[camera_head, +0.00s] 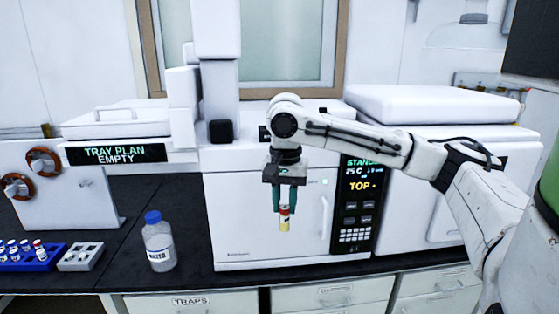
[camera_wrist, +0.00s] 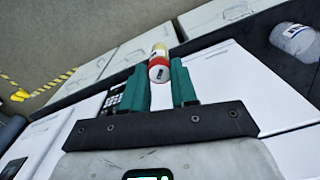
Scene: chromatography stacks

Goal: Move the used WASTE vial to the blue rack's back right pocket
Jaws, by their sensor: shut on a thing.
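My gripper (camera_head: 287,197) has green fingers and is shut on a vial (camera_head: 285,218) with a red cap and a yellowish body. The vial hangs upright below the fingertips, in front of the white instrument and clear of the counter. In the wrist view the red cap of the vial (camera_wrist: 159,72) sits between the fingertips of my gripper (camera_wrist: 159,75). Any label on the vial is too small to read. The blue rack (camera_head: 38,262) is at the far left of the counter, with several vials in it, and is cut off by the picture's edge.
A small grey-white rack (camera_head: 80,257) stands right of the blue rack. A blue-capped bottle (camera_head: 159,243) stands between it and the instrument (camera_head: 262,220); it also shows in the wrist view (camera_wrist: 296,42). A screen (camera_head: 115,154) reads "TRAY PLAN EMPTY". Dark counter lies bare around the bottle.

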